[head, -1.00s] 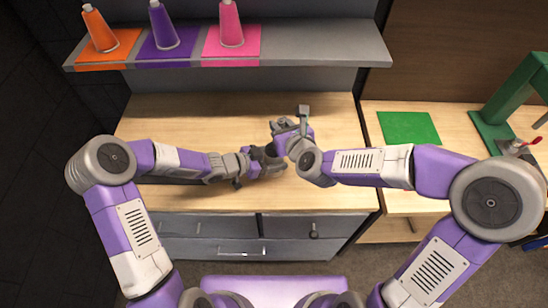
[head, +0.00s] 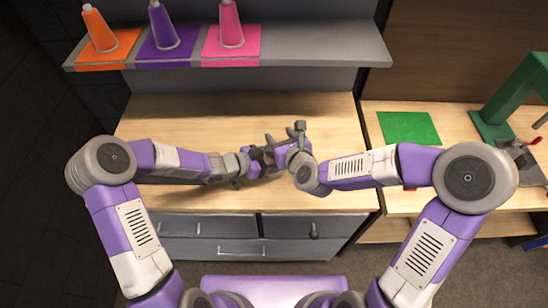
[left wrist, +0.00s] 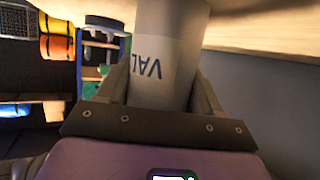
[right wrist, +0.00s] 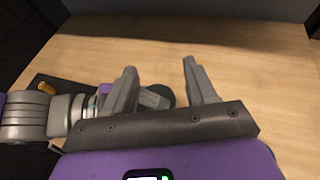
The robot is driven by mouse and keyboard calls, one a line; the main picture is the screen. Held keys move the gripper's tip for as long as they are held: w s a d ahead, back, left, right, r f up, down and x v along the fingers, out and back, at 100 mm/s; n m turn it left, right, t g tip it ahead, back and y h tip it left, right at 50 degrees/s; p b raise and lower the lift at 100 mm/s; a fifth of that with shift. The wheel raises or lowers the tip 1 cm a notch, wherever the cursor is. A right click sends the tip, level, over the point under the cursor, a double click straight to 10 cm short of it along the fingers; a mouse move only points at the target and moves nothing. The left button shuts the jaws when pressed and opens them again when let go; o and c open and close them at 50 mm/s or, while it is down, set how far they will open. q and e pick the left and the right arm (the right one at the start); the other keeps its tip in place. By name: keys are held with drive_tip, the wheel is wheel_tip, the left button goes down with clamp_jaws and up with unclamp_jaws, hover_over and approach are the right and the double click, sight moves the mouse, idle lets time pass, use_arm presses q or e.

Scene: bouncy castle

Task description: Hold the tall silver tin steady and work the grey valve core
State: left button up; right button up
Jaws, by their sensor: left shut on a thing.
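The tall silver tin (left wrist: 168,75) stands between the fingers of my left gripper in the left wrist view, with blue letters reading "VAL" on its pale label. My left gripper (head: 258,163) is shut on it over the wooden worktop. My right gripper (head: 278,142) is right beside the left one in the head view and hides most of the tin there. In the right wrist view my right gripper (right wrist: 160,68) has its fingers wide apart. A grey piece and a dark round edge show behind its left finger; I cannot tell whether they are tin or gripper. I cannot make out the grey valve core.
A shelf (head: 310,45) at the back bears an orange cone (head: 99,28), a purple cone (head: 162,27) and a pink cone (head: 231,25) on matching mats. A green mat (head: 408,127) and a green stand (head: 500,110) are on the right bench. The worktop (head: 190,115) behind the grippers is clear.

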wheel_tip(320, 180, up, 10)
idle(0.7)
idle(0.6)
use_arm(q)
drive_tip(key=o, duration=1.2)
drive_tip(key=shift+a, duration=0.1)
drive_tip(key=v, duration=1.2)
drive_tip(key=shift+f, duration=0.1)
